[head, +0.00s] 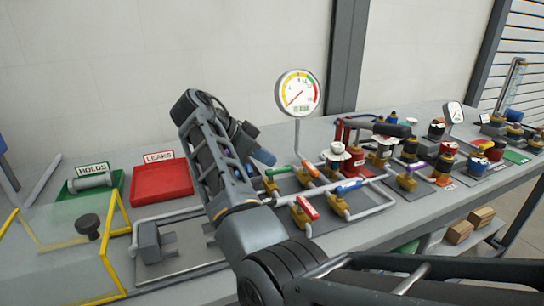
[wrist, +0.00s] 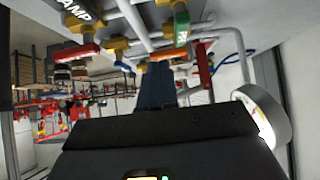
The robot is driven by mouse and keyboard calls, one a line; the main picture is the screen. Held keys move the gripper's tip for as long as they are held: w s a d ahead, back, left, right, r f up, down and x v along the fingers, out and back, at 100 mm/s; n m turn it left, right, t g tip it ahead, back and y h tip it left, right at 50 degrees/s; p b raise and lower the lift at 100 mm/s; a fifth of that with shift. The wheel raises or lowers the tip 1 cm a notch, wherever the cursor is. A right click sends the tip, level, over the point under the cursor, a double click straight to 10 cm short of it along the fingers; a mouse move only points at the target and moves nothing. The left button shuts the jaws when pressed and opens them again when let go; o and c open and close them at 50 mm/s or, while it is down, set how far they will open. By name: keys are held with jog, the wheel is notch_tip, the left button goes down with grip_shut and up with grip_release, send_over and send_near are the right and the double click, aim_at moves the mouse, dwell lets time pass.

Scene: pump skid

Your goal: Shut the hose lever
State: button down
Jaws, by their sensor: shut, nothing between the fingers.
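Several coloured valve levers sit on the pipework of the pump skid: green (head: 278,170), orange (head: 310,168), red (head: 308,207) and blue (head: 350,185). Their labels are too small to read in the head view, so I cannot tell which is the hose lever. A dark label there ends in "AMP". My gripper (head: 264,157) is shut and empty, above and just left of the green lever. Its blue fingers (wrist: 157,84) point toward the pipework.
A round gauge (head: 298,93) stands on a thin post behind the levers. A red LEAKS tray (head: 162,186) and a green HOLDS tray (head: 112,190) lie left. A yellow-framed clear guard (head: 117,240) is at front left. More valves and fittings crowd the right.

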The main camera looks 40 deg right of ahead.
aim_at(285, 169)
jog(key=p+x, duration=0.1)
jog(key=x, duration=0.6)
jog(key=shift+s+r, duration=0.1)
jog(key=d, duration=0.1)
jog(key=s+d+p, duration=0.1)
jog(key=d, duration=0.1)
jog(key=shift+d+f, duration=0.15)
jog(key=shift+f, duration=0.1)
jog(key=shift+s+d+f, duration=0.1)
jog(key=shift+d, duration=0.45)
